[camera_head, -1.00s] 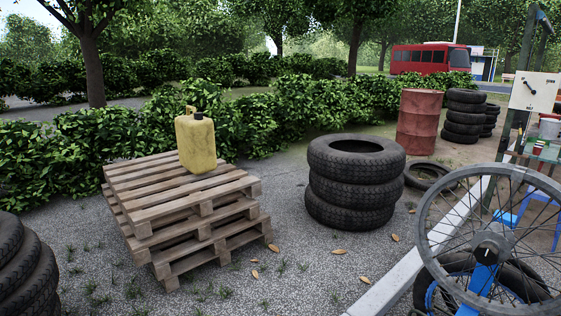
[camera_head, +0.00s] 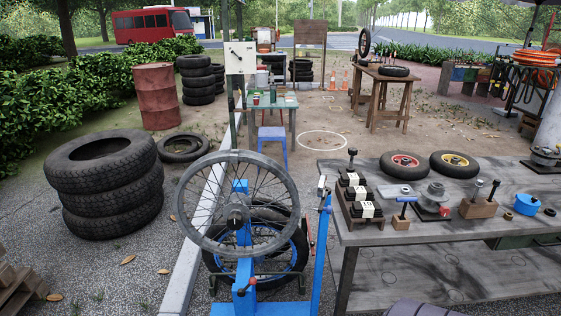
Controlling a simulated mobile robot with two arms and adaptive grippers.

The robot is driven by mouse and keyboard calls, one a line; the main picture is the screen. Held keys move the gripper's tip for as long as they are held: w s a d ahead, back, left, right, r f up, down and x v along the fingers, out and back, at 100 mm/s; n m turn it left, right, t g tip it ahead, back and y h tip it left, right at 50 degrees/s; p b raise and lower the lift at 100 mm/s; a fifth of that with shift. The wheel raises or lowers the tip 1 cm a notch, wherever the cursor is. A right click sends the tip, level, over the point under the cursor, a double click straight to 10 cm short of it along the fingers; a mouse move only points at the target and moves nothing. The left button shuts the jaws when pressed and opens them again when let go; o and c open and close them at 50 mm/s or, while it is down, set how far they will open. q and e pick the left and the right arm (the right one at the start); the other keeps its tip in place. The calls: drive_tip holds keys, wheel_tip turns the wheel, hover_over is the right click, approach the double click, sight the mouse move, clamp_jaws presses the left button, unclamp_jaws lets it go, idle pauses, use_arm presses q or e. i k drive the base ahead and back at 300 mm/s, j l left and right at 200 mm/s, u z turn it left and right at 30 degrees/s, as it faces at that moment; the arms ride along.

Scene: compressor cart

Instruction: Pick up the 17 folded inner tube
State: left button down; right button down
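Several black folded bundles with white paper bands (camera_head: 358,193) sit in a row in a small wooden rack (camera_head: 345,212) on the left part of the grey workbench (camera_head: 455,228). They look like folded inner tubes. The marks on their bands are too small to read, so I cannot tell which one is 17. Neither of my grippers is in view.
A blue wheel stand with a spoked wheel (camera_head: 237,208) stands left of the workbench. Stacked tyres (camera_head: 107,190) stand further left. Gravel ground is open behind the bench.

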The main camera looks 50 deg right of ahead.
sight(348, 180)
drive_tip(key=z, duration=1.6)
drive_tip(key=i+l+z, duration=0.25)
drive_tip(key=i+z, duration=0.3)
drive_tip(key=i, duration=0.15)
